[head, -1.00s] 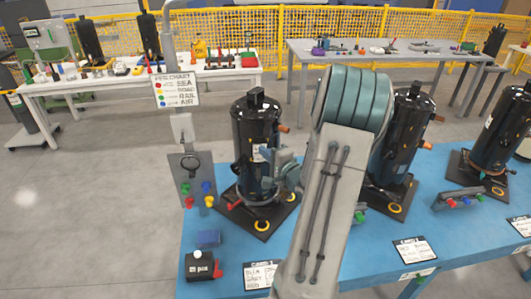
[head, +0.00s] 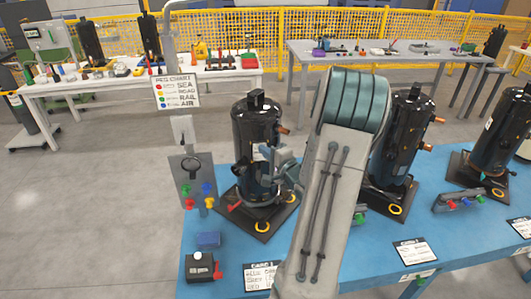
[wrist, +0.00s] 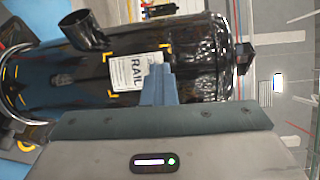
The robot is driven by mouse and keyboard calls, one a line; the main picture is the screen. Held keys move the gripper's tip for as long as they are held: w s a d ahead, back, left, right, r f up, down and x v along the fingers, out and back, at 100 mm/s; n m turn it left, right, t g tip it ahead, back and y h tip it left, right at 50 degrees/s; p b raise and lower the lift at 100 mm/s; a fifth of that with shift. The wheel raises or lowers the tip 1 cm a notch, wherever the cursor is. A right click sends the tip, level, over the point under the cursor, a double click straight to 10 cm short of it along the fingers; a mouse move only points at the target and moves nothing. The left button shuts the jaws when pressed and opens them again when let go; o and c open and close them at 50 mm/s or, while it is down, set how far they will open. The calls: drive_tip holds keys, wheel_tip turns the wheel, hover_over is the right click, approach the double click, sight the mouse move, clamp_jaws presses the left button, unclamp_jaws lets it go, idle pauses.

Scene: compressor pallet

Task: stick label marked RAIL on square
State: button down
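The black compressor (head: 256,140) stands upright on a dark base on the blue table. In the wrist view the compressor (wrist: 205,60) lies sideways, and yellow corner marks outline the square (wrist: 108,59) on its side. The white label marked RAIL (wrist: 130,72) is inside these marks, slightly tilted. My gripper (head: 272,160) is at the compressor's right front in the head view. In the wrist view my gripper's blue fingers (wrist: 157,82) are together at the label's right edge and cover part of it. I cannot tell whether the label touches the surface.
A chart (head: 176,91) and a panel with coloured knobs (head: 192,182) stand left of the compressor. More compressors (head: 402,135) stand to the right.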

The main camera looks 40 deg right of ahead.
drive_tip(key=c, duration=1.7)
unclamp_jaws()
drive_tip(key=s, duration=0.4)
drive_tip(key=s+b, duration=0.1)
drive_tip(key=s, duration=0.4)
drive_tip(key=s+a+b, duration=0.1)
drive_tip(key=s, duration=0.3)
drive_tip(key=shift+s+r, duration=0.35)
drive_tip(key=shift+w, duration=0.1)
